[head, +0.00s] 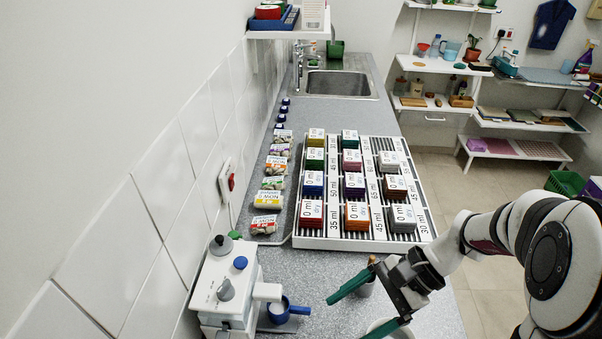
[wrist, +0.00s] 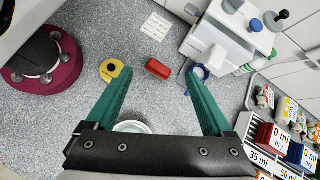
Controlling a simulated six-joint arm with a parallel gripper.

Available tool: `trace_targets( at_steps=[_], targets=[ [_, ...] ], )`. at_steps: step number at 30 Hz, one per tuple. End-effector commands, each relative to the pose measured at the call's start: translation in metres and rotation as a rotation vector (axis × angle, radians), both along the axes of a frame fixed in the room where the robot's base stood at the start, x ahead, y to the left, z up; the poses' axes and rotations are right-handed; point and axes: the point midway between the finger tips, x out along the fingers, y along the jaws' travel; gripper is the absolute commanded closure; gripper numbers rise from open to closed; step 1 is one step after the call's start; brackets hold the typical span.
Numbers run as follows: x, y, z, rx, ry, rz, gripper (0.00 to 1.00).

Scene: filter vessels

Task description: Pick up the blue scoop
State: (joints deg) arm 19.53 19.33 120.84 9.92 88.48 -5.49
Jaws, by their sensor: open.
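The blue scoop (head: 283,310) sits at the foot of the white machine (head: 222,290), below its spout, with its handle pointing right. In the wrist view the scoop (wrist: 201,72) is partly hidden behind the right green finger, near the machine. My gripper (head: 348,318) is open, its two green fingers wide apart and empty. It is to the right of the scoop in the head view and apart from it. In the wrist view the space between the fingertips (wrist: 159,71) lies over the counter, with a red object (wrist: 158,68) seen between them.
A yellow round object (wrist: 115,70) lies left of the red one. A white dish (head: 388,327) is beneath my gripper. A white rack (head: 300,240) of labelled coloured blocks stands behind. Several small packets (head: 267,200) line the wall. Speckled counter between scoop and gripper is clear.

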Motion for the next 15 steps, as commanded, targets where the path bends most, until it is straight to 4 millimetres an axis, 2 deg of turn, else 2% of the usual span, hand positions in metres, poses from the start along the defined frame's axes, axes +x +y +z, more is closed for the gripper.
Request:
trace_targets(
  at_steps=[1,3,6,9,11,15],
  targets=[
    [0.020,-0.010,-0.022,0.082,0.067,-0.097,0.14],
    [0.045,-0.022,-0.050,0.187,0.130,-0.225,0.14],
    [0.067,-0.038,-0.085,0.297,0.188,-0.363,0.14],
    [0.076,-0.046,-0.104,0.355,0.214,-0.438,0.14],
    [0.078,-0.044,-0.110,0.369,0.220,-0.455,0.14],
    [0.079,-0.013,-0.123,0.372,0.225,-0.455,0.14]
  ],
)
